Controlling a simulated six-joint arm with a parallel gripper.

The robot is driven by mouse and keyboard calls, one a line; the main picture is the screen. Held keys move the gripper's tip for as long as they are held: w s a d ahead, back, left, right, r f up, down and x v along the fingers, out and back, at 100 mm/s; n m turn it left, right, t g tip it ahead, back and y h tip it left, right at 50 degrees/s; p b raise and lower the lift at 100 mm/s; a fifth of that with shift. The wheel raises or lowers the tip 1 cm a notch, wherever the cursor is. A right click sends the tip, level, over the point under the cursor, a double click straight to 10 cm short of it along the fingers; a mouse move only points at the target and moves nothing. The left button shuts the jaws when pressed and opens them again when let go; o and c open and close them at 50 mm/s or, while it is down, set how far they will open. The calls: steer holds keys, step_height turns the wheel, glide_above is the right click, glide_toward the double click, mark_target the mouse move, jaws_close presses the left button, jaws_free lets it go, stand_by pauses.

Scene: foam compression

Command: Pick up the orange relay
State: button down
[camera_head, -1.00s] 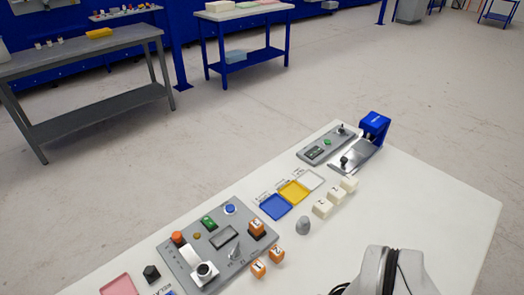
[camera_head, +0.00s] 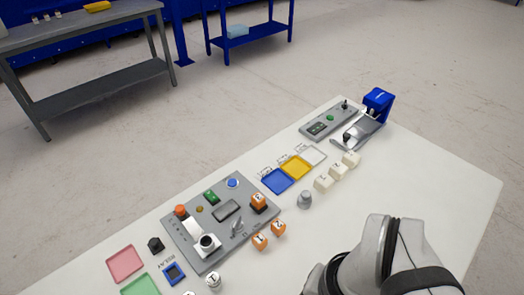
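Two orange blocks with dark markings, which look like orange relays, stand side by side on the white table in front of the grey control panel: a left one (camera_head: 260,241) and a right one (camera_head: 278,228). A third orange block (camera_head: 258,202) sits on a dark base at the right part of the grey panel (camera_head: 191,246). The markings are too small to read surely. My arm shows at the lower right, to the right of the blocks. My gripper's fingers are out of the picture.
Blue (camera_head: 277,181) and yellow (camera_head: 296,168) trays, cream blocks (camera_head: 324,182) and a grey knob-like piece (camera_head: 305,199) lie behind the orange blocks. Pink (camera_head: 126,263) and green (camera_head: 140,286) trays are at the left. The table's right side (camera_head: 440,190) is clear.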

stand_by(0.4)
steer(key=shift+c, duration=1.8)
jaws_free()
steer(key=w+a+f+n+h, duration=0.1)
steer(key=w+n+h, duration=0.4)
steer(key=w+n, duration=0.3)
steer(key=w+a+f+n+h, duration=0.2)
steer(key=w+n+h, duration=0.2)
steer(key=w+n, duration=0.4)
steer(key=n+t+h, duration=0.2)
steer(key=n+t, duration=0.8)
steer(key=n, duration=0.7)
glide_toward(256, 198)
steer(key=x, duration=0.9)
